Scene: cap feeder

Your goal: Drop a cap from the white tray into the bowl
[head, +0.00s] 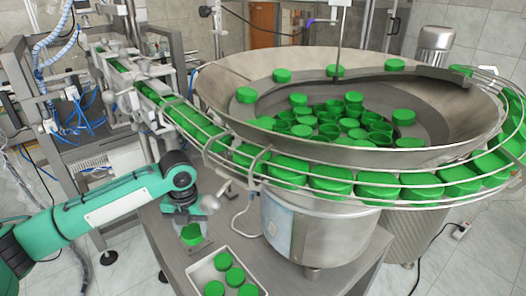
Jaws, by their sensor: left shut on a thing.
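The white tray (258,284) lies at the bottom middle on the grey table, with several green caps (222,260) in it. My left gripper (188,223) comes in from the left and points down, just behind and left of the tray. It is shut on a green cap (192,235); I cannot tell how high the cap is above the table. The bowl (240,72) is the wide metal feeder bowl at the centre right, with many green caps inside. My right gripper is not in view.
A railed track full of green caps (333,184) runs around the bowl's near rim, between my left gripper and the bowl. A chute (190,116) leads off to the upper left. The grey table (300,278) has bare room right of the tray.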

